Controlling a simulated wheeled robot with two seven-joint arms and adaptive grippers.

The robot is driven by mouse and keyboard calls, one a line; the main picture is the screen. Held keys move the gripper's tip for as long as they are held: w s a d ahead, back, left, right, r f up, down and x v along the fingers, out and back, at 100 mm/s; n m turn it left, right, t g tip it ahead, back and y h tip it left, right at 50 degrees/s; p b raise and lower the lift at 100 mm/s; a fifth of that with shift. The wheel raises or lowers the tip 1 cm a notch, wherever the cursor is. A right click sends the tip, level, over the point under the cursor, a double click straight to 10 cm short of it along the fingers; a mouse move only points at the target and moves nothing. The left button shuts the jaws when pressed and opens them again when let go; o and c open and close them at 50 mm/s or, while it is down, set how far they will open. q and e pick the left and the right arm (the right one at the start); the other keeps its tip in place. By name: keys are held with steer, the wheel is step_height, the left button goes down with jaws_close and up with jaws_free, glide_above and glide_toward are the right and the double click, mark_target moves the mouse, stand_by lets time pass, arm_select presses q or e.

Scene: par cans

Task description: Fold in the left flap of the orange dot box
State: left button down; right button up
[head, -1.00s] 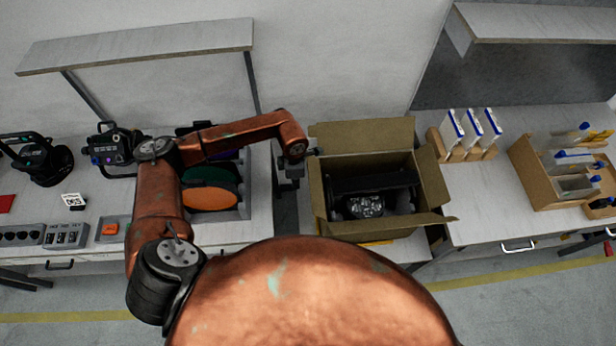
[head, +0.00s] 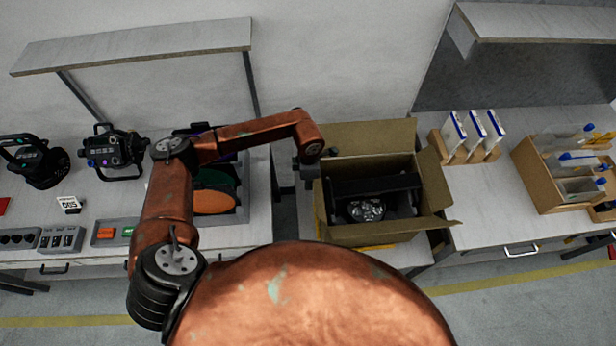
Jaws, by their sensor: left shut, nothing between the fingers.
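The open cardboard box (head: 395,232) stands right of centre, with a black par can (head: 368,208) inside. No orange dot can be made out on it. Its left flap (head: 320,208) stands up along the left side, partly covered by my gripper. The back flap (head: 375,136) stands up, and the right flap (head: 434,180) leans outward. My left gripper (head: 309,171) is shut and empty at the top of the left flap, close against it; whether it touches cannot be told. My right gripper is out of view.
Left of the box, a grey bin (head: 240,214) holds coloured discs (head: 214,202). Two stage lights (head: 115,152) stand farther left. To the right are a wooden rack (head: 470,154) with upright packets and a cardboard organiser (head: 540,180). A shelf hangs above each side.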

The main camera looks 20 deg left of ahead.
mark_target(319, 189)
arm_select(q)
steer(key=shift+w+d+f+b, duration=0.1)
steer(key=shift+w+d+b, duration=0.2)
steer(key=shift+d, duration=0.35)
steer(key=shift+w+d+b, duration=0.2)
steer(key=shift+d+b, duration=0.1)
steer(key=shift+d, duration=0.3)
steer(key=shift+w+d+f+b, duration=0.1)
steer(key=shift+w+d+b, duration=0.15)
steer(key=shift+d, duration=0.3)
steer(key=shift+w+d, duration=0.3)
steer(key=shift+d, duration=0.05)
steer(key=shift+a+r, duration=0.15)
steer(key=shift+r, duration=0.2)
steer(key=shift+s+a+r+p, duration=0.35)
steer(key=shift+a+r+p, duration=0.05)
steer(key=shift+a+r, duration=0.3)
steer(key=shift+s+a+r+p, duration=0.3)
steer(key=shift+a+r+p, duration=0.1)
steer(key=shift+a+r, duration=0.25)
step_height(319, 189, up, 9)
steer(key=p, duration=0.4)
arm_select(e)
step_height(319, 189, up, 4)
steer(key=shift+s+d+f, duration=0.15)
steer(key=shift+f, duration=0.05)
arm_select(q)
steer(key=shift+d, duration=0.15)
